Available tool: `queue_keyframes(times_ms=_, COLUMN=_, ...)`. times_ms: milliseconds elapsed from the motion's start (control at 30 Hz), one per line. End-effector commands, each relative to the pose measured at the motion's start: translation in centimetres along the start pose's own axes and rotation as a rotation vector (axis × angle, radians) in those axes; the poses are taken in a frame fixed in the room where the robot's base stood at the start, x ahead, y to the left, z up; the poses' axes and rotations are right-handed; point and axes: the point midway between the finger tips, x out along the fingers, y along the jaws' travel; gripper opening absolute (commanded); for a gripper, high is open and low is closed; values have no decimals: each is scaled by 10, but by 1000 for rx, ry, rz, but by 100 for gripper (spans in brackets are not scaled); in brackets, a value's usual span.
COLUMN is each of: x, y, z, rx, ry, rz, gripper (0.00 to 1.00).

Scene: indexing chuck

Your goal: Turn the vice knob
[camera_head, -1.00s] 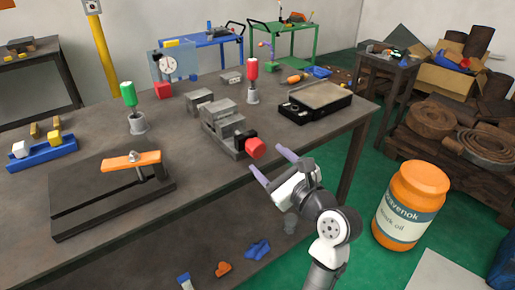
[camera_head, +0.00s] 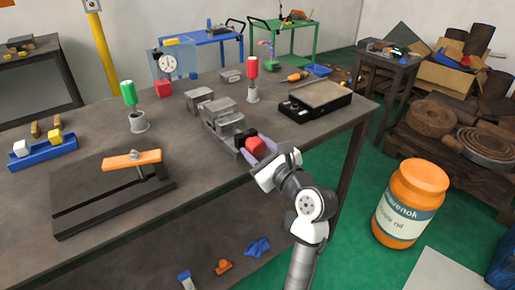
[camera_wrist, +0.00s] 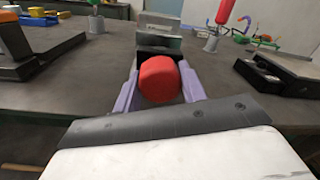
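The grey metal vice (camera_head: 224,124) stands near the front edge of the table. Its red knob (camera_head: 255,146) faces me at the vice's near end. In the wrist view the red knob (camera_wrist: 159,80) is in the middle, with the grey vice body (camera_wrist: 158,42) behind it. My gripper (camera_head: 258,147) is at the knob, and its two pale purple fingers lie on either side of it. In the wrist view the fingers (camera_wrist: 158,92) are apart, with a narrow gap visible beside the knob. Contact with the knob cannot be made out.
A black tray box (camera_head: 315,98) lies right of the vice. A red-handled tool in a holder (camera_head: 252,82) stands behind it. A dark plate with an orange lever (camera_head: 132,159) lies to the left. An orange oil jar (camera_head: 410,202) stands beyond the table at right.

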Motion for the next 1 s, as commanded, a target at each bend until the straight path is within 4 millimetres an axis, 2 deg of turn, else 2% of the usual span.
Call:
queue_keyframes(times_ms=67, x=0, y=0, z=0, rx=0, ry=0, rz=-1, gripper=18)
queue_keyframes(times_ms=467, x=-1, y=-1, z=0, rx=-82, ry=-2, rz=-3, gripper=18)
queue_keyframes(times_ms=1000, x=-1, y=-2, z=0, rx=-545, ry=-18, rz=-10, gripper=18)
